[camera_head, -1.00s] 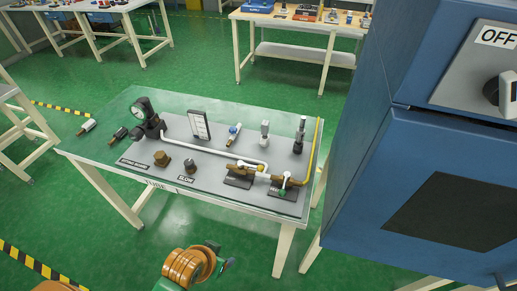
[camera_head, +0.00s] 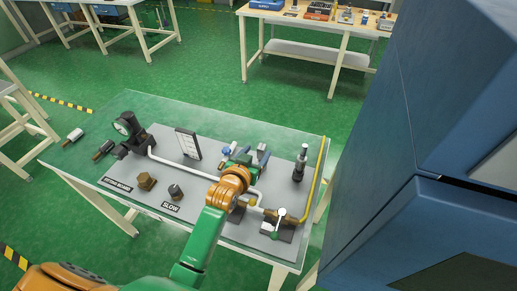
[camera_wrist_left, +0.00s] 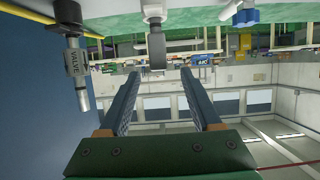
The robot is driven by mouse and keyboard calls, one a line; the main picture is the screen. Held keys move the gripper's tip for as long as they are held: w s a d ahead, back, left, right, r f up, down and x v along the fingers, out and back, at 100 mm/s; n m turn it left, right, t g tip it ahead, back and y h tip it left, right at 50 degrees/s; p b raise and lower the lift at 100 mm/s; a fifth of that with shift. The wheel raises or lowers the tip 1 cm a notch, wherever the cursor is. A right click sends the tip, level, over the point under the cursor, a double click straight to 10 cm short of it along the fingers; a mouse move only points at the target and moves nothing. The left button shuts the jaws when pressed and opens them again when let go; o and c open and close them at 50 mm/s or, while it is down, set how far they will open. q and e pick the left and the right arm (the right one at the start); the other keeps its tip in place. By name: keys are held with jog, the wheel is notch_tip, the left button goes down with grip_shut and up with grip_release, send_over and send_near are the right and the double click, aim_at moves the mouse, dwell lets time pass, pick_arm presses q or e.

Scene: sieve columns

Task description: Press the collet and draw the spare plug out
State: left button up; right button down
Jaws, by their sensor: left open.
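My left gripper (camera_head: 246,153) reaches over the board from the front, open and empty. In the left wrist view, its two dark fingers (camera_wrist_left: 158,90) stand apart. A pale upright fitting with a grey end (camera_wrist_left: 157,48), perhaps the spare plug in its collet, lies just beyond the fingertips, roughly in line with the gap. It shows no clear contact with them. In the head view this fitting (camera_head: 262,148) is partly hidden by the gripper. A blue-and-white fitting (camera_wrist_left: 245,15) is beside it. Which part is the collet is too small to tell. My right gripper is out of view.
A blue cabinet (camera_head: 400,130) stands close on the right.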

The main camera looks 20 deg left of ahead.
aim_at(260, 149)
pick_arm(q)
jog(key=shift+x, duration=1.9)
jog(key=shift+s, duration=0.25)
jog(key=c, duration=0.5)
grip_shut()
